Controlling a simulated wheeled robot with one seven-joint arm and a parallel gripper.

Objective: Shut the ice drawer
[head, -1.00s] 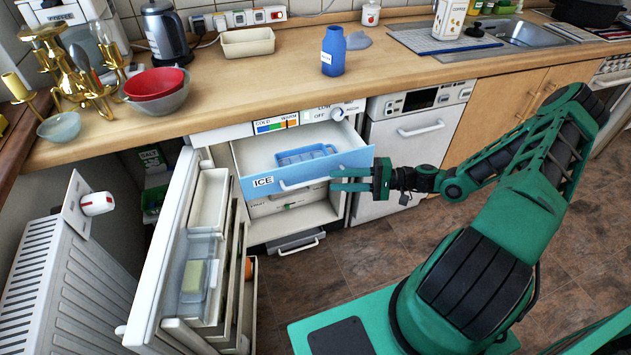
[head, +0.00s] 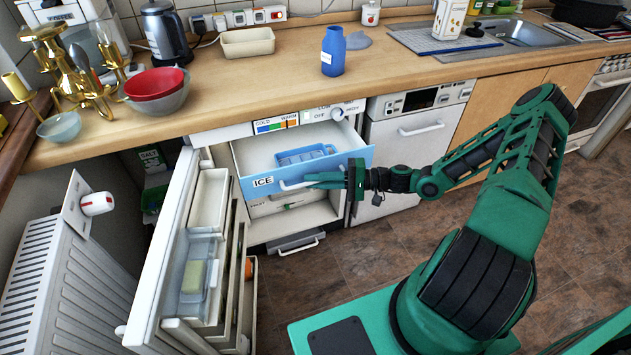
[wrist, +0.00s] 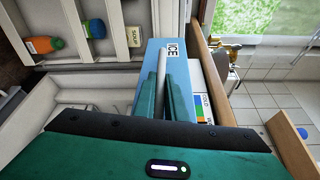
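The ice drawer (head: 325,165), with a blue front marked ICE, is pulled out of the fridge (head: 262,226). Its front also shows in the wrist view (wrist: 154,55). A blue ice tray (head: 303,155) lies inside it. A pale bar handle (head: 290,185) runs across the front and shows in the wrist view (wrist: 162,65). My gripper (head: 322,181) is at the right part of this handle. In the wrist view its two fingers (wrist: 163,92) lie close on either side of the bar and look shut on it.
The open fridge door (head: 165,255), with several shelf bins, stands to the left. A white dishwasher (head: 405,140) is to the right. The counter (head: 400,85) runs above, with a blue bottle (head: 333,52) near its edge. The floor in front is clear.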

